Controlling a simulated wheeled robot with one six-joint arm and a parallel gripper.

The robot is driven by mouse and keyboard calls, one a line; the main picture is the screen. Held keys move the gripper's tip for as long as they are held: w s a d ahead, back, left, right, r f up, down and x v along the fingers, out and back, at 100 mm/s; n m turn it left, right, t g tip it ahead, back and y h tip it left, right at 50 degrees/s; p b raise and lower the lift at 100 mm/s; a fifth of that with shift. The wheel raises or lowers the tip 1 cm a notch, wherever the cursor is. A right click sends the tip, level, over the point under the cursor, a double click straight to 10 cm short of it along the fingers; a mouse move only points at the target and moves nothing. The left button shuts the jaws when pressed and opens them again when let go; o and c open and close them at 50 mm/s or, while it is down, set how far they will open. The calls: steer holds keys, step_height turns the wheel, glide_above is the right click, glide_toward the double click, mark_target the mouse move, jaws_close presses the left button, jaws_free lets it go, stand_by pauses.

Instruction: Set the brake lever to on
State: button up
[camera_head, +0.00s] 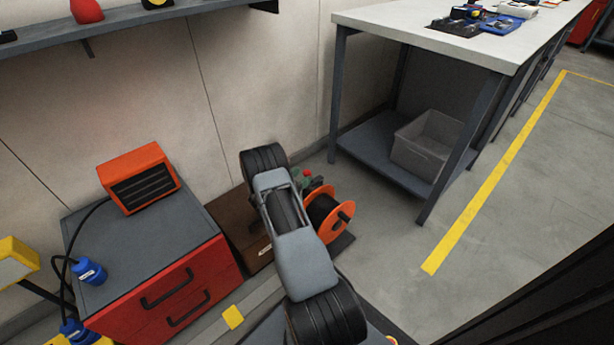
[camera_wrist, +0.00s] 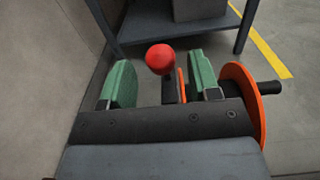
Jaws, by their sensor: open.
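The brake lever (camera_wrist: 160,60) has a red ball knob on a dark stem and stands beside an orange reel (camera_wrist: 240,95) with a black crank handle. In the head view the red knob (camera_head: 307,173) is small and the orange reel (camera_head: 328,232) stands on a dark base near the wall. My gripper (camera_wrist: 161,80) is open, with one green finger left of the knob and one right of it. I see no clear contact with the knob. In the head view my gripper (camera_head: 311,183) is mostly hidden behind my arm, and the lever's lower part is hidden.
A red drawer cabinet (camera_head: 185,290) with an orange heater-like box (camera_head: 138,178) stands at left. A brown box (camera_head: 240,228) sits between it and the reel. A workbench (camera_head: 455,45) with a grey bin (camera_head: 428,143) below stands at right. The floor by the yellow line is clear.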

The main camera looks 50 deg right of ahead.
mark_target(305, 174)
steer(key=shift+s+d+b, duration=0.15)
steer(key=shift+d+b, duration=0.25)
steer(key=shift+d, duration=1.4)
steer(key=shift+c, duration=0.5)
jaws_close()
